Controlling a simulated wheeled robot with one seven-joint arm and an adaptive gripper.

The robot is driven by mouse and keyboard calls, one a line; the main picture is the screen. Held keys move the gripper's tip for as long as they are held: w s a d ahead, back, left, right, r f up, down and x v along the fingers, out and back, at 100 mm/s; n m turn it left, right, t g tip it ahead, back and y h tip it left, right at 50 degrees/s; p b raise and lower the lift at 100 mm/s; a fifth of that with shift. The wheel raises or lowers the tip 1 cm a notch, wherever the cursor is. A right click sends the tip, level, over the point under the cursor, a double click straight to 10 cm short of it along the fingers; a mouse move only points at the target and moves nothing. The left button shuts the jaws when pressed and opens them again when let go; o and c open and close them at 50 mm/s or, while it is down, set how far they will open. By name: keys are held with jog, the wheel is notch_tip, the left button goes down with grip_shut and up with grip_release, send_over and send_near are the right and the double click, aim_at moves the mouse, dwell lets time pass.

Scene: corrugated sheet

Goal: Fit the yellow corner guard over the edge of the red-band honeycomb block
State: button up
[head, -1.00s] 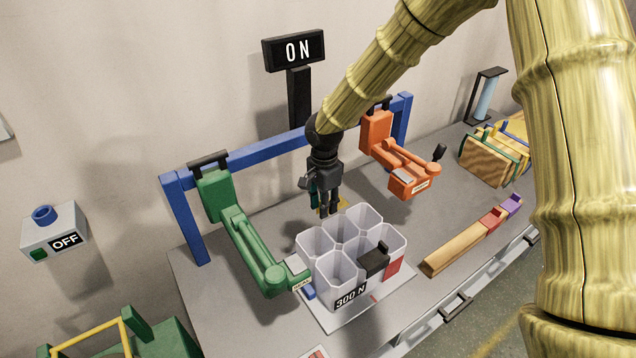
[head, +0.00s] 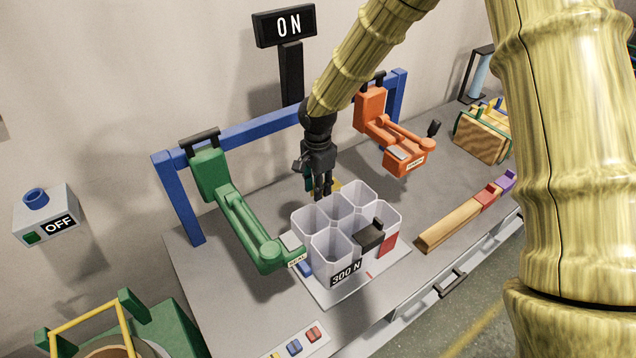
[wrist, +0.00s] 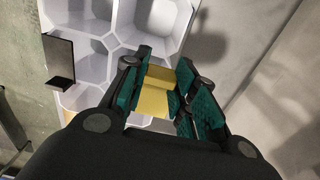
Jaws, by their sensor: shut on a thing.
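The red-band honeycomb block (head: 333,243) is a cluster of open white hexagonal cells on a pale plate, with a "300 N" label in front. Its red band (head: 391,243) shows on the right side, beside a black clip (head: 369,236). My gripper (head: 322,192) points down just behind the block's back rim. In the wrist view, its green-padded fingers (wrist: 160,98) are shut on the yellow corner guard (wrist: 157,97). The guard is close to the block's white cells (wrist: 100,45); I cannot tell whether they touch. The head view shows only a bit of yellow behind the rim.
A green arm (head: 240,215) stands left of the block and an orange arm (head: 395,140) behind right, both on a blue frame (head: 178,200). A wooden bar (head: 450,222) with red and purple ends lies to the right. Bare table shows between block and bar.

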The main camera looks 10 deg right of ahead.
aim_at(318, 206)
jog(key=shift+w+f+b, duration=0.1)
jog(key=shift+f+b, duration=0.2)
jog(key=shift+f, duration=0.5)
jog(key=shift+f+b, duration=0.4)
jog(key=shift+f, duration=0.35)
jog(key=shift+f+b, duration=0.5)
jog(key=shift+f, duration=0.55)
jog(key=o, duration=1.4)
jog(key=shift+r, duration=0.1)
jog(key=shift+r+p, duration=2.1)
jog(key=shift+r, duration=0.85)
jog(key=shift+f, duration=0.1)
